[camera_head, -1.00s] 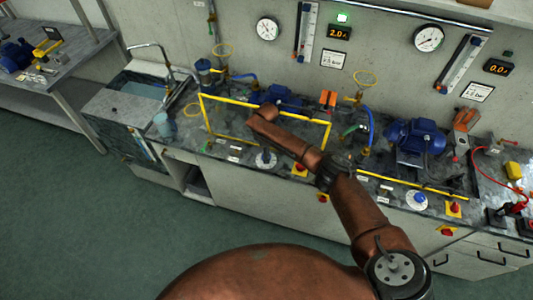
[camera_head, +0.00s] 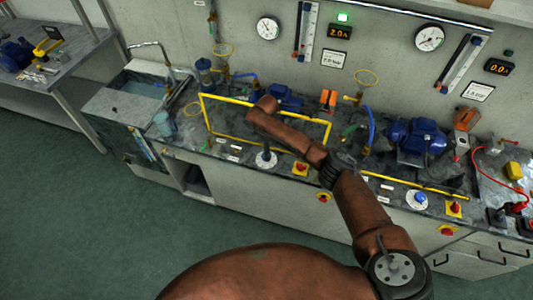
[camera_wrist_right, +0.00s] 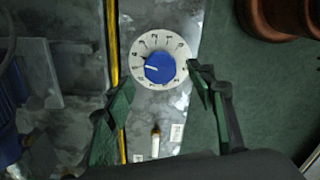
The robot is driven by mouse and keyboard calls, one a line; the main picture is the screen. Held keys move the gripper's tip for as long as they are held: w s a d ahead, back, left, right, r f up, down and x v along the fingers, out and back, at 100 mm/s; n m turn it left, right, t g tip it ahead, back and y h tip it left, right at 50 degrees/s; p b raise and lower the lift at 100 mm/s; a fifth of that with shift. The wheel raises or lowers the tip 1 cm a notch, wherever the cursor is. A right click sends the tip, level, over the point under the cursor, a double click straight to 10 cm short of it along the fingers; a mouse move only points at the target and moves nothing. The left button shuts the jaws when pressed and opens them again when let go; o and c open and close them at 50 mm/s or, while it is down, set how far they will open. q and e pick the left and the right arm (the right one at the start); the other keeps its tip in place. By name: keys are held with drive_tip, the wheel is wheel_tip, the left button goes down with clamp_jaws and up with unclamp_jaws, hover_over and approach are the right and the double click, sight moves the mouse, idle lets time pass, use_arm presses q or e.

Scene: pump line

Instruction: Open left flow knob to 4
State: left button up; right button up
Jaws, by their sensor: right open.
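The left flow knob (camera_head: 266,157) is a blue knob on a round white dial at the bench's front edge in the head view. A dial with a blue knob (camera_wrist_right: 160,68) also fills the middle of the right wrist view, with its white pointer mark toward the picture's left; the numerals are too blurred to read surely. My right gripper (camera_wrist_right: 160,78) is open, its green fingers on either side of the dial, apart from the knob. In the head view this gripper is hidden by my arm. My left gripper is not in view.
A yellow pipe frame (camera_head: 222,139) stands around the left bench section. A red knob on a yellow plate (camera_head: 300,168) sits right of the left dial. A second blue knob (camera_head: 420,197) is farther right, near a blue motor (camera_head: 417,137). Green floor (camera_head: 70,210) lies clear in front.

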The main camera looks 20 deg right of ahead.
wheel_tip(320, 180, up, 9)
drive_tip(key=shift+f, duration=0.15)
idle(0.5)
